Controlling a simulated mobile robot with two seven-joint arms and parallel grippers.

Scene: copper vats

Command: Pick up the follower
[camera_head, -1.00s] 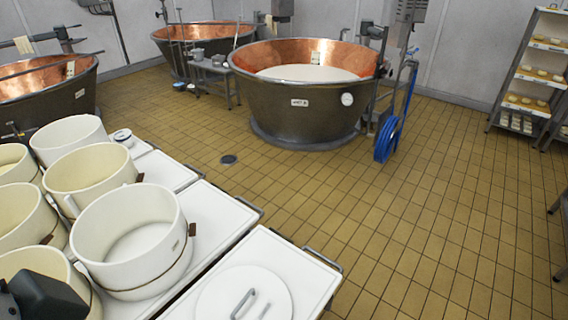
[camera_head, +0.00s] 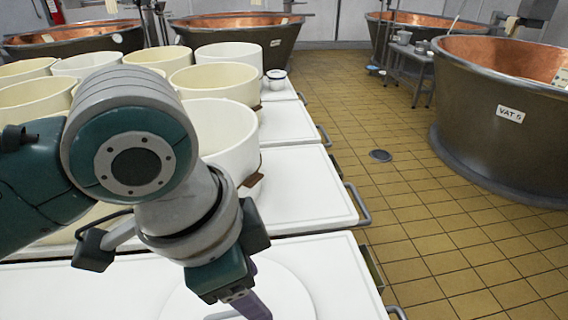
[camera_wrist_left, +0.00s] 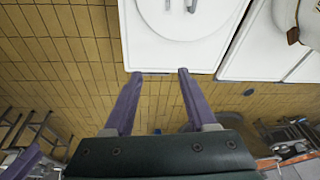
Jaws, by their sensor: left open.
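The follower is a round white disc (camera_head: 287,292) with a handle, lying flat on the nearest white table (camera_head: 340,270). In the head view my left wrist and gripper hide much of it. In the left wrist view the follower (camera_wrist_left: 165,18) is at the top, its metal handle at the picture's edge. My left gripper (camera_head: 250,303) is open and empty. In the wrist view its two purple fingers (camera_wrist_left: 157,74) are apart, pointing at the table's edge and short of the disc. A purple piece at that view's lower left may belong to my right gripper.
Several cream and white moulds (camera_head: 228,130) stand on the tables behind and left of my arm. Metal handles (camera_head: 359,205) stick out from the table ends.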

